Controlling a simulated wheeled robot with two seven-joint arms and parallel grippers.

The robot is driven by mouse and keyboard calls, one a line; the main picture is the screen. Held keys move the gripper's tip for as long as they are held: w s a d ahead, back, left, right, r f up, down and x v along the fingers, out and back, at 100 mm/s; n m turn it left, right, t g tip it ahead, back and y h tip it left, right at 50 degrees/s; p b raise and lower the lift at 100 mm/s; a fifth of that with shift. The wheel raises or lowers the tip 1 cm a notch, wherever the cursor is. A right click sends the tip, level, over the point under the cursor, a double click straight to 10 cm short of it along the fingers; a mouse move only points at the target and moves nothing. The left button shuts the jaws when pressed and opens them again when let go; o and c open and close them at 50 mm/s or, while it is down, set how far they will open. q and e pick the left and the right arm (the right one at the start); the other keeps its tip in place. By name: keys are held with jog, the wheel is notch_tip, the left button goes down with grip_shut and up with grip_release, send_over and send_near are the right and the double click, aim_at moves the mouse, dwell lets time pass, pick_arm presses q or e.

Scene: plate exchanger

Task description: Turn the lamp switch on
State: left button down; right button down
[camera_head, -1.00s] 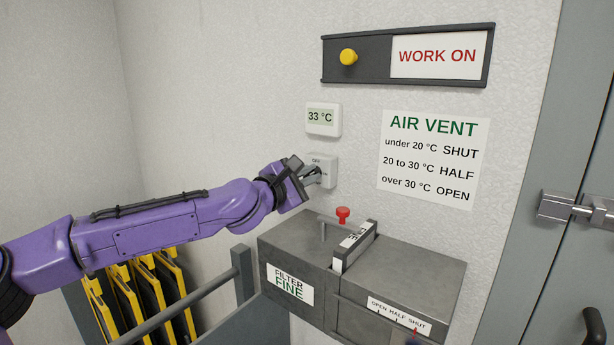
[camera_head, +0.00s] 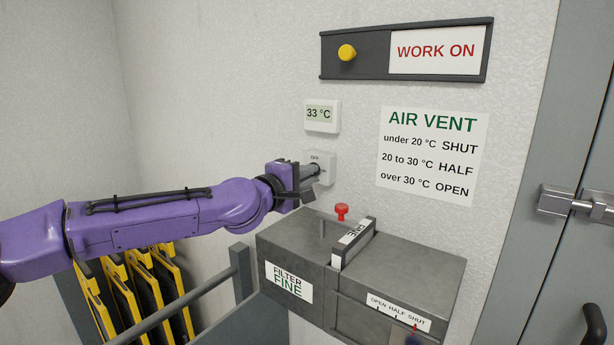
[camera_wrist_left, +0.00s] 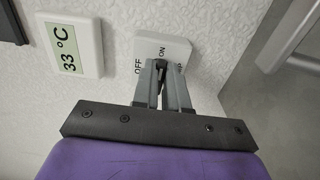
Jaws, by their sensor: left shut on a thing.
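The lamp switch (camera_head: 322,168) is a small white box on the wall below the temperature display. Its OFF label shows in the head view; in the left wrist view the switch plate (camera_wrist_left: 176,50) shows OFF and ON. My left gripper (camera_head: 314,172) is at the switch, its fingers shut on the switch's small dark knob (camera_wrist_left: 161,66). The fingers (camera_wrist_left: 161,80) hide most of the knob, so I cannot tell its exact setting. My right gripper is not in view.
A display (camera_head: 321,115) reading 33 °C is above the switch. A grey metal filter box (camera_head: 400,270) with a red knob (camera_head: 341,211) juts out below. A WORK ON panel (camera_head: 334,70) and an AIR VENT sign (camera_head: 432,155) are on the wall. A grey door is at right.

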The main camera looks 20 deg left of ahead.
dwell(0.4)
pick_arm(q)
jog(key=c, duration=1.2)
grip_release()
jog(key=shift+o, duration=0.2)
jog(key=v, duration=1)
jog(key=shift+s+b, duration=0.25)
jog(key=shift+b, duration=0.2)
